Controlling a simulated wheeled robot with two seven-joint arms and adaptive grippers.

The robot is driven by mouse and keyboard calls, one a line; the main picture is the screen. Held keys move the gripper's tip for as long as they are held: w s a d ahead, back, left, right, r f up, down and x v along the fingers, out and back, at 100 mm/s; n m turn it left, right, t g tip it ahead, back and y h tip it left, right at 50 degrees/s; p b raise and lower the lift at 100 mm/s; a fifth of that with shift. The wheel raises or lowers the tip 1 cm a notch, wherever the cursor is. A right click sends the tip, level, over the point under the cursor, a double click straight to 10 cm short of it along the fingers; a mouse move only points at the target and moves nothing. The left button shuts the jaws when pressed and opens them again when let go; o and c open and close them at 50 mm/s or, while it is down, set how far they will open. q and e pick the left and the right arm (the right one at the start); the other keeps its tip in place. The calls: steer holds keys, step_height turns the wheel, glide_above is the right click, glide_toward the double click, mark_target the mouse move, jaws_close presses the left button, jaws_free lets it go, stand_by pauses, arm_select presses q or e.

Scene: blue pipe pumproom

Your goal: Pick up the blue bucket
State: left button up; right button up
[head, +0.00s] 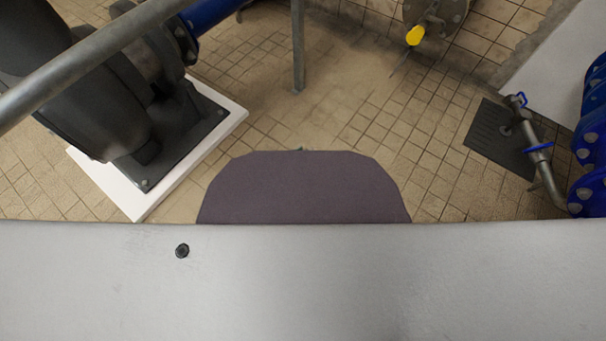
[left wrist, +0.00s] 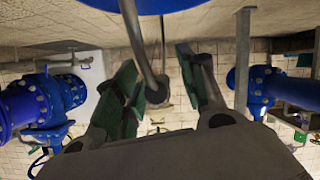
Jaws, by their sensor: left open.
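No whole blue bucket shows in the head view. In the left wrist view, a blue curved edge (left wrist: 150,4) crosses the top of the picture. It may be part of the bucket, but too little shows to be sure. A grey curved bar (left wrist: 133,30), perhaps a handle, runs down from it to between the fingers. My left gripper (left wrist: 156,72) is open, with green-padded fingers on either side of this bar. I cannot tell whether either finger touches it. My right gripper is in neither view.
A dark pump (head: 110,110) on a white plinth (head: 215,140) stands left, behind a grey rail (head: 85,62). A post (head: 298,50) stands ahead. A dark floor plate (head: 490,135), a small pipe and blue flanges (head: 590,145) are right. Tiled floor (head: 350,105) between is clear.

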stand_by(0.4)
arm_select(q)
steer(key=c, duration=0.8)
jaws_close()
steer(key=shift+r, duration=0.2)
